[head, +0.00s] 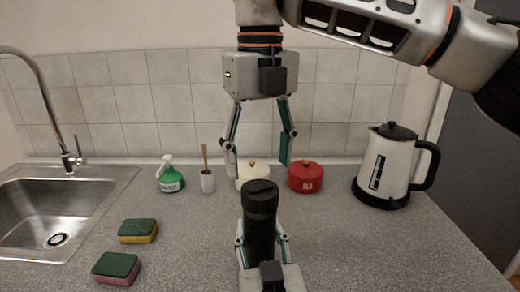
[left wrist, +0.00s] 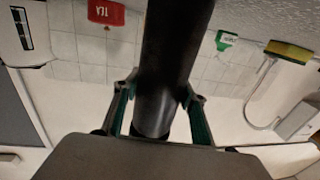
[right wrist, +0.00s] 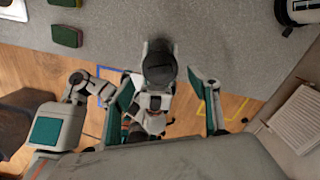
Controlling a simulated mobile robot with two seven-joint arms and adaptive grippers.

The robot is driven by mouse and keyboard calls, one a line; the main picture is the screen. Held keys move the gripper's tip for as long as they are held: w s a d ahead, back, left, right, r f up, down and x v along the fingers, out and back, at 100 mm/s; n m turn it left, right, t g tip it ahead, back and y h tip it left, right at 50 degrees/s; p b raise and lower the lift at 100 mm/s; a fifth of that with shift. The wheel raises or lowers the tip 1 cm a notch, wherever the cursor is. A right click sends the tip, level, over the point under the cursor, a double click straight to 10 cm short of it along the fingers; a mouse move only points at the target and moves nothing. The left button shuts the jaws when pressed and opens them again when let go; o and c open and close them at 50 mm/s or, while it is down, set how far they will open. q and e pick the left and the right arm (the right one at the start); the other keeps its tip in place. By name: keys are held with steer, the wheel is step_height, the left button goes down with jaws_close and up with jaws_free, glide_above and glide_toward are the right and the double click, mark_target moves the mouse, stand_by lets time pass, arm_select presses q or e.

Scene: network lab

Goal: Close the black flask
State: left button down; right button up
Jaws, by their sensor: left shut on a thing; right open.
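The black flask (head: 260,222) stands upright in the middle of the head view, with a dark top that looks like a cap. My left gripper (head: 262,245) is shut around its body from the near side. The flask crosses the left wrist view (left wrist: 172,65) between the left fingers. My right gripper (head: 257,158) points straight down above the flask, open and empty, its fingertips a little higher than the flask top. In the right wrist view the flask top (right wrist: 160,62) shows from above, between the open fingers. Whether the cap is fully tightened I cannot tell.
Behind the flask stand a cream pot (head: 252,170) and a red tea pot (head: 305,177). A kettle (head: 392,170) is at right. A green bottle (head: 171,177), a brush cup (head: 207,181), two sponges (head: 138,231) and a sink (head: 60,210) are at left. The counter right of the flask is clear.

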mark_target(260, 189)
steer(key=n, duration=0.2)
steer(key=r+n, duration=0.1)
steer(key=shift+r+n, duration=0.3)
steer(key=shift+n, duration=0.1)
steer(key=shift+f, duration=4.05)
steer(key=c, duration=1.1)
steer(key=o, duration=1.3)
step_height(260, 189, up, 12)
steer(key=shift+r, duration=0.1)
